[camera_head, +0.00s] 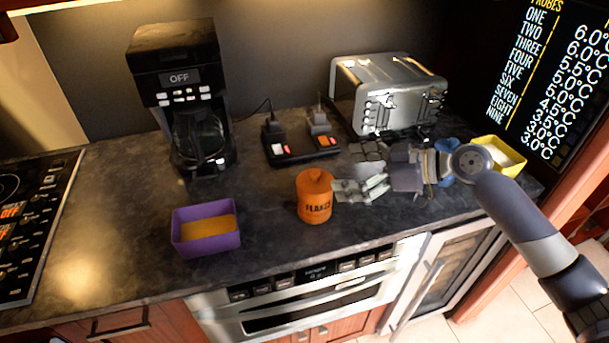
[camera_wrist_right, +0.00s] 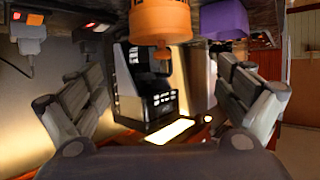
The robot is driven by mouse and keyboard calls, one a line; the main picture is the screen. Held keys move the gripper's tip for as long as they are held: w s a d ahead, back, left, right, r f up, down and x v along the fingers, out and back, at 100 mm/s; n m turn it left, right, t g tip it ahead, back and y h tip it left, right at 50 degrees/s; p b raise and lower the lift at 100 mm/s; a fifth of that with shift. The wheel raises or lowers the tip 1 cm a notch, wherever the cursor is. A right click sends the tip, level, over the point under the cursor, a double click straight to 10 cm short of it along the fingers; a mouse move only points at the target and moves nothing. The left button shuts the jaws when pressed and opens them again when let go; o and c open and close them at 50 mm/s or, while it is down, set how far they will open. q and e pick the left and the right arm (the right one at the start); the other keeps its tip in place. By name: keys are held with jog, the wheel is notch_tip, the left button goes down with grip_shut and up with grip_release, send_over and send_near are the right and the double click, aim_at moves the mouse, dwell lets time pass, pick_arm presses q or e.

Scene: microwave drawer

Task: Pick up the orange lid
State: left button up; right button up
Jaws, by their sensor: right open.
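The orange lid (camera_head: 314,181) sits on an orange canister (camera_head: 315,208) marked "FLAKES" on the dark counter. My right gripper (camera_head: 345,192) is open and empty, close to the right side of the canister. In the right wrist view, which is upside down, the lid (camera_wrist_right: 160,37) hangs at the top with its small knob pointing down. The open fingers (camera_wrist_right: 160,80) are on either side, and the lid lies beyond them. I cannot tell from these views whether a finger touches the canister. My left gripper is not in view.
A purple open box (camera_head: 206,242) stands left of the canister. A yellow box (camera_head: 499,157) is at the right. The counter's front edge is near.

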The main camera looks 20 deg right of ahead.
aim_at(316, 172)
jog(key=shift+p+x, duration=0.4)
jog(key=shift+x, duration=0.7)
jog(key=shift+w+a, duration=0.2)
jog(key=shift+a, duration=0.1)
jog(key=p+x, duration=0.3)
jog(key=x, duration=0.1)
jog(key=shift+a+f, duration=0.15)
jog(key=shift+w+a+f, duration=0.2)
jog(key=shift+w+f, duration=0.05)
jog(key=shift+s, duration=0.1)
jog(key=c, duration=1)
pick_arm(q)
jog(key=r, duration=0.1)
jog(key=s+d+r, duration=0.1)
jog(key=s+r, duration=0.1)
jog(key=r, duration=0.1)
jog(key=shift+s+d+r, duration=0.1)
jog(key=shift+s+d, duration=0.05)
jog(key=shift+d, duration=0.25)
pick_arm(e)
jog(key=shift+c, duration=0.8)
